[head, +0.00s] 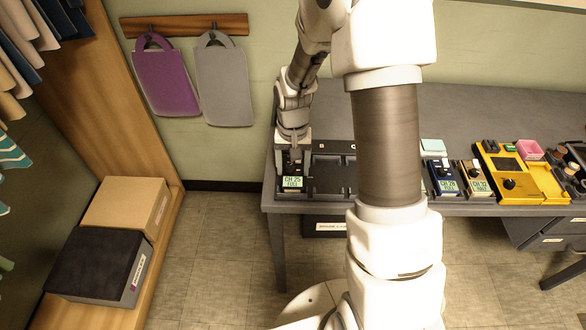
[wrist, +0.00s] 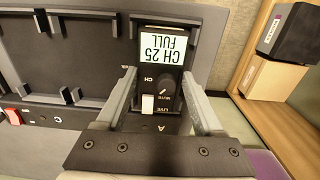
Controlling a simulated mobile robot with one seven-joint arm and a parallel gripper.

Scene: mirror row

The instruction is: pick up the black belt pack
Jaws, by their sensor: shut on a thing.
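The black belt pack (head: 292,170) stands at the left end of the dark charging rack (head: 328,182), near the table's left front corner. In the wrist view the belt pack (wrist: 174,78) shows a lit screen reading CH 25 FULL, a knob and a white switch, with the letter A near it. My gripper (head: 292,154) reaches down from above with a finger on each side of the pack. In the wrist view my gripper (wrist: 160,85) is shut on it. I cannot tell whether the pack is lifted from its slot.
The rack's other visible bays look empty; my arm hides part of it. A blue pack (head: 442,179), a tan pack (head: 476,180) and a yellow device (head: 508,186) stand to the right. A grey table (head: 300,101) has clear room behind the rack. Boxes (head: 98,263) sit at lower left.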

